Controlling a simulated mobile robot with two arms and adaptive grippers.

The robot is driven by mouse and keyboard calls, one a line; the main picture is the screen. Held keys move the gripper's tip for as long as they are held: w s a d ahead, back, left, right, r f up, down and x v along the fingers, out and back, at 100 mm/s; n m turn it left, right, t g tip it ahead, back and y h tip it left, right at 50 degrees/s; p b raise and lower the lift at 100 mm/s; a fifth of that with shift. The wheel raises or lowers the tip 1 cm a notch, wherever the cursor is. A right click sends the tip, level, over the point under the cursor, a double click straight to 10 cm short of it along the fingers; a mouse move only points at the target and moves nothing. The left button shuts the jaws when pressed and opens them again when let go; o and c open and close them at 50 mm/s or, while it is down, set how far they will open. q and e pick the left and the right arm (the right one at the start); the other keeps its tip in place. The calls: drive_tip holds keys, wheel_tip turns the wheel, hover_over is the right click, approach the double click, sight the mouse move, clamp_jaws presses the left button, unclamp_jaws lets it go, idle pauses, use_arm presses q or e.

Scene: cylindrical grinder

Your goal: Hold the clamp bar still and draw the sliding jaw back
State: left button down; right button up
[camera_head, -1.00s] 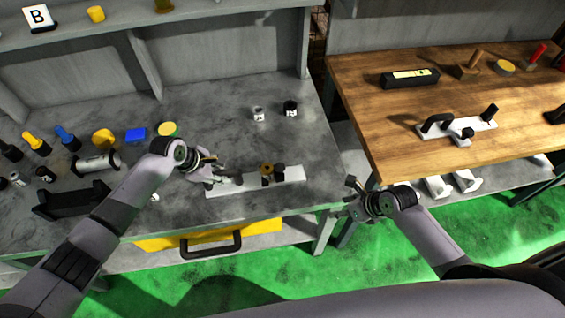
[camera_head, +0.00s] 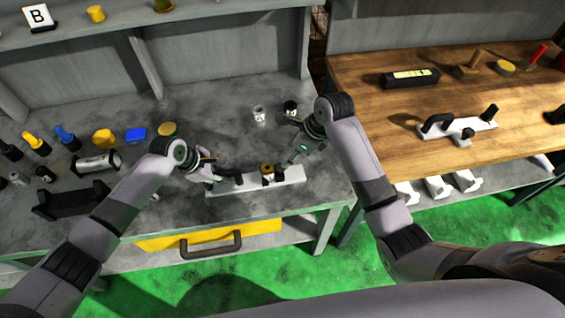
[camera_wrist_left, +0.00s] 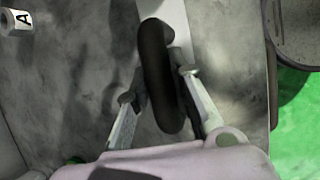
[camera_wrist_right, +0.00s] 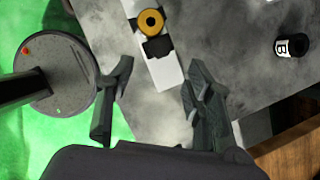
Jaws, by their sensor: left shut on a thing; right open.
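The clamp bar (camera_head: 245,187) is a long white bar lying near the front edge of the grey bench. My left gripper (camera_head: 213,178) is shut on the black handle (camera_wrist_left: 157,70) at its left end; the handle stands between both fingers in the left wrist view. The sliding jaw (camera_head: 268,173), black with a brass-yellow ring on top, sits on the right half of the bar. It also shows in the right wrist view (camera_wrist_right: 151,23), ahead of the fingers. My right gripper (camera_head: 297,157) is open and empty, above the bench near the bar's right end and apart from the jaw.
A white cup marked A (camera_head: 259,115) and a black one marked B (camera_head: 290,108) stand behind the bar. Several small parts and a black holder (camera_head: 75,199) lie at the left. A yellow drawer (camera_head: 210,236) is below. A wooden bench (camera_head: 380,120) stands at the right.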

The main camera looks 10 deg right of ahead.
sight(280, 171)
drive_tip(key=x, duration=0.8)
drive_tip(key=shift+w, duration=0.1)
drive_tip(key=shift+c, duration=0.2)
clamp_jaws()
idle(0.4)
